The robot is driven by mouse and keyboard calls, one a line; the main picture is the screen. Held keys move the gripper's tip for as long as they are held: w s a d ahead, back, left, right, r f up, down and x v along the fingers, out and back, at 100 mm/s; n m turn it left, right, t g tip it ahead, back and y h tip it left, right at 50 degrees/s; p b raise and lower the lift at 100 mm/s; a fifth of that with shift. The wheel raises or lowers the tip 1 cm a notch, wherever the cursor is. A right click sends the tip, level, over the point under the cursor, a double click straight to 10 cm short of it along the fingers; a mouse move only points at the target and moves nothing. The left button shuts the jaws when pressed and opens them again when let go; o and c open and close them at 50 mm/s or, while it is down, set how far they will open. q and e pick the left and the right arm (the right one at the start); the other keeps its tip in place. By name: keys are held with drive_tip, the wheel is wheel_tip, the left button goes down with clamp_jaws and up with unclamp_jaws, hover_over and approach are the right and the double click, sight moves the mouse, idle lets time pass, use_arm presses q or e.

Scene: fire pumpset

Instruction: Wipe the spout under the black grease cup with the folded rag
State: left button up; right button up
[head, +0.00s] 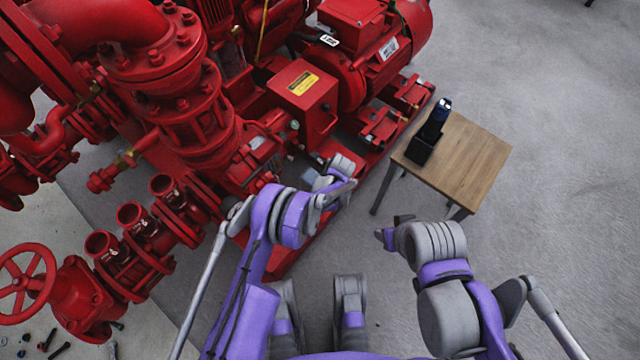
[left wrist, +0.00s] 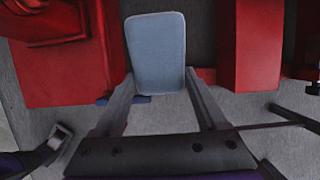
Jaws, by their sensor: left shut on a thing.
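The folded rag (left wrist: 156,52) is a light blue, flat pad with rounded corners in the left wrist view. My left gripper (left wrist: 160,82) is shut on its near end, with one finger at each side, and the rag sticks out ahead toward red machinery. In the head view my left gripper is mostly hidden by its own wrist, beside the red pumpset (head: 200,110) near its base. I cannot make out the black grease cup or the spout in either view. My right gripper (head: 390,228) is over bare floor, right of the left arm; its finger gap is unclear.
A small wooden table (head: 465,160) stands at right with a dark cylindrical object (head: 437,118) in a black holder (head: 421,150). A red motor (head: 365,50) and a red box with a yellow label (head: 303,88) rise beyond the left gripper. Grey floor is clear at far right.

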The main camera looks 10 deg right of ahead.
use_arm(q)
drive_tip(key=shift+w+a+b, duration=1.4)
drive_tip(key=shift+w+a, duration=1.2)
drive_tip(key=shift+a, duration=0.05)
drive_tip(key=shift+w+a+b, duration=0.3)
drive_tip(key=shift+w+a, duration=0.15)
drive_tip(key=shift+f, duration=0.2)
drive_tip(key=shift+f+b, duration=0.4)
drive_tip(key=shift+b, duration=0.1)
drive_tip(key=shift+s+d, duration=2.5)
